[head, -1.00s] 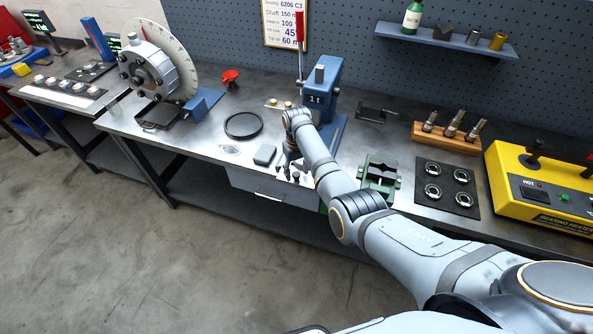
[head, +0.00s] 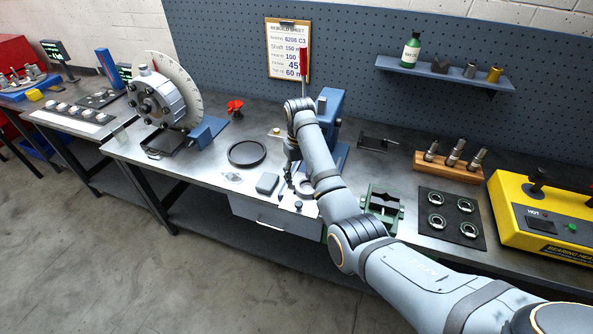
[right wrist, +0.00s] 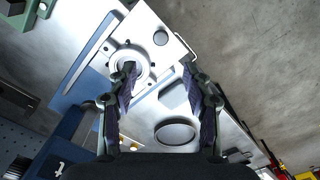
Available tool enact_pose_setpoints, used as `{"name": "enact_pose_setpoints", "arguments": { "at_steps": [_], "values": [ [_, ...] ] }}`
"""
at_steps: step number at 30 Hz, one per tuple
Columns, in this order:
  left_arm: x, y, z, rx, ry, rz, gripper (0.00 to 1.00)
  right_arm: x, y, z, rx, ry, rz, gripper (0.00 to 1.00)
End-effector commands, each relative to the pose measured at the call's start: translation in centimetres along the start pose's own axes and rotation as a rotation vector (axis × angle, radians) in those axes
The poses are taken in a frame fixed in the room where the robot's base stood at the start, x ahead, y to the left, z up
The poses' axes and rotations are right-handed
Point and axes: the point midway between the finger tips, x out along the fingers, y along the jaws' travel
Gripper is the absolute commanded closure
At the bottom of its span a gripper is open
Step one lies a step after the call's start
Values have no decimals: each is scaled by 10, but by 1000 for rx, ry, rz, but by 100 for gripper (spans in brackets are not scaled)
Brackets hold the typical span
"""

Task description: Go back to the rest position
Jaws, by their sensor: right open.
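My right gripper (head: 291,182) is over the front of the metal workbench (head: 208,172), beside the blue arbor press (head: 329,103). In the right wrist view its two fingers (right wrist: 160,108) are spread apart with nothing held between them. A pale ring-shaped part (right wrist: 130,64) on a light plate lies below, partly behind the left finger. In the head view my right arm hides part of the press. My left gripper does not show.
A black ring (head: 247,153) and a small grey block (head: 267,184) lie left of my gripper. A green vise (head: 382,203), a dark mat (head: 451,216) with several bearings, and a yellow bearing heater (head: 545,215) stand to the right. The floor in front is clear.

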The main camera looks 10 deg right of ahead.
Motion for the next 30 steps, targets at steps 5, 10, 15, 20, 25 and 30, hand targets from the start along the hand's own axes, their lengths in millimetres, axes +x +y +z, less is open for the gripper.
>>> {"name": "enact_pose_setpoints", "arguments": {
  "at_steps": [5,10,15,20,25,30],
  "values": [
    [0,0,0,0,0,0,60,1,0,0,1,0,0,50],
    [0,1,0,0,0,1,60,41,13,28,43,23,2,50],
    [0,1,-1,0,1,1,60,102,38,108,121,104,38,50],
    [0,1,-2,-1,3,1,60,120,47,184,148,176,79,50],
    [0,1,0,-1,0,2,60,116,46,237,146,224,104,50],
    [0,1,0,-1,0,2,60,104,40,274,133,262,115,50]
  ]
}}
